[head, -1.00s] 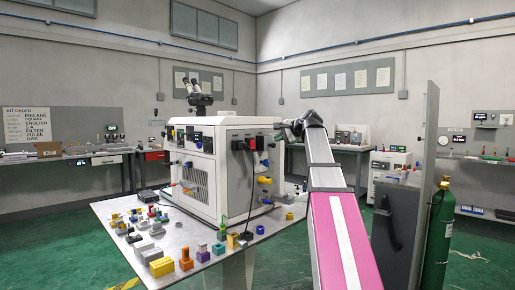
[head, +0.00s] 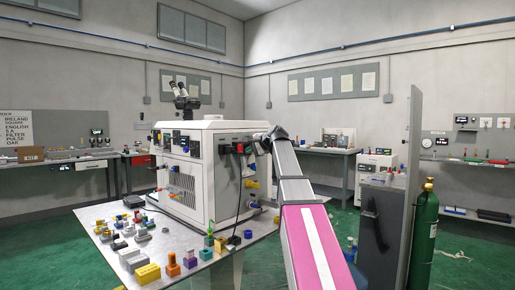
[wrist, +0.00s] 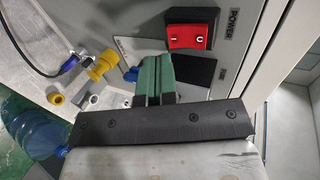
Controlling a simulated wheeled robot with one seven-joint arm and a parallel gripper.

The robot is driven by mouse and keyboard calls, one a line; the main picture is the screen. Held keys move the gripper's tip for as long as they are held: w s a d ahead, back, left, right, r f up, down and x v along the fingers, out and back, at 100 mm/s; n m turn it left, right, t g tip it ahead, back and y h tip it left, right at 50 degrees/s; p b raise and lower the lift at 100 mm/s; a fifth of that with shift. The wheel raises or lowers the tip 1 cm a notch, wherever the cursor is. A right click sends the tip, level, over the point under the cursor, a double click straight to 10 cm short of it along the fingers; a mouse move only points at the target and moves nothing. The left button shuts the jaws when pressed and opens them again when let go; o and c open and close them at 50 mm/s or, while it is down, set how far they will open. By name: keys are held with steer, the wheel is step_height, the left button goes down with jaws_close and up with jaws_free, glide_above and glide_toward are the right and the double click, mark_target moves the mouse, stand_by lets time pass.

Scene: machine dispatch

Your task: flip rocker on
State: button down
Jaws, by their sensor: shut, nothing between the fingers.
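The rocker (wrist: 188,36) is a red switch in a black frame on the machine's pale panel, at the top of the wrist view. It carries white marks, and the word POWER stands beside it. I cannot tell which side is pressed in. My gripper (wrist: 153,80) has green fingers, shut and empty, just below the rocker in the wrist view and apart from it in the picture. A dark flat patch on the panel lies behind the fingers. In the head view my arm reaches to the right side of the white machine (head: 225,165); the fingertips are not clear there.
Yellow fittings (wrist: 102,65) and a black cable (wrist: 35,62) sit left of the fingers in the wrist view. The table (head: 175,228) bears several coloured blocks at its front. A grey panel (head: 412,190) and a green cylinder (head: 424,225) stand to the right.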

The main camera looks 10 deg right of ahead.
mark_target(241, 148)
steer(key=shift+w+a+f, duration=0.1)
steer(key=shift+w+a, duration=0.45)
steer(key=shift+w, duration=0.15)
steer(key=shift+w+a+f, duration=0.1)
steer(key=shift+w+a, duration=0.4)
steer(key=shift+w, duration=0.2)
steer(key=shift+w+a+f+t+y, duration=0.15)
steer(key=shift+w+t+y, duration=0.05)
steer(key=shift+t+y, duration=0.1)
steer(key=shift+r, duration=0.2)
steer(key=shift+r, duration=0.7)
steer(key=shift+s, duration=0.1)
